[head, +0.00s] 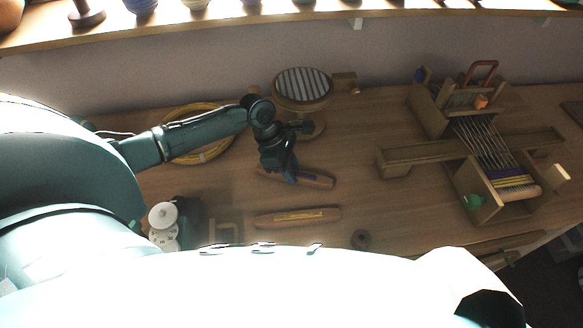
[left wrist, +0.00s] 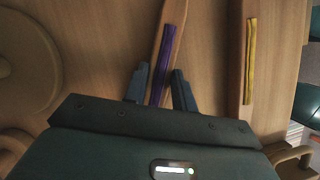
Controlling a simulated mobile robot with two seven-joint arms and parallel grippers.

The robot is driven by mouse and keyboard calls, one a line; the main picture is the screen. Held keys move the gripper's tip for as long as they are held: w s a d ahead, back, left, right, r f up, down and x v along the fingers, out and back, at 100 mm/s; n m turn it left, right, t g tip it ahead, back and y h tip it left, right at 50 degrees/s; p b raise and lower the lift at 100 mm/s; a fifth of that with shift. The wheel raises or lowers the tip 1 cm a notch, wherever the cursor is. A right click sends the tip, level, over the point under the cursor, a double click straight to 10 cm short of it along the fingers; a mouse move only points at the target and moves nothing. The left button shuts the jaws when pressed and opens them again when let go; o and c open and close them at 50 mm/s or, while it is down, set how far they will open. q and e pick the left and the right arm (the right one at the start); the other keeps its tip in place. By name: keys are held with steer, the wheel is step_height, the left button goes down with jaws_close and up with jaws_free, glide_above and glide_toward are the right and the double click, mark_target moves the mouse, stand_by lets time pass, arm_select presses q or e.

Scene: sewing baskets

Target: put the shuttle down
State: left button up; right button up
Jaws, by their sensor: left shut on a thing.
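A wooden shuttle with purple thread (head: 316,179) is at my left gripper (head: 287,178), on or just above the table; I cannot tell whether it touches the wood. In the left wrist view the same shuttle (left wrist: 172,45) runs between the two dark fingers of the left gripper (left wrist: 160,88), which is shut on it. A second wooden shuttle with yellow thread (head: 297,217) lies flat on the table nearer to me; it also shows in the left wrist view (left wrist: 250,60), to the right and apart from the gripper. My right gripper is not in view.
A wooden loom (head: 430,154) with strung threads stands at the right. A round striped-top stand (head: 303,88) is behind the gripper, and a yellow hoop (head: 222,152) lies behind my left arm. White spools (head: 163,215) stand at the left.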

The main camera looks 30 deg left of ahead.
arm_select(q)
steer(key=o, duration=1)
steer(key=v, duration=1.2)
steer(key=shift+p, duration=0.4)
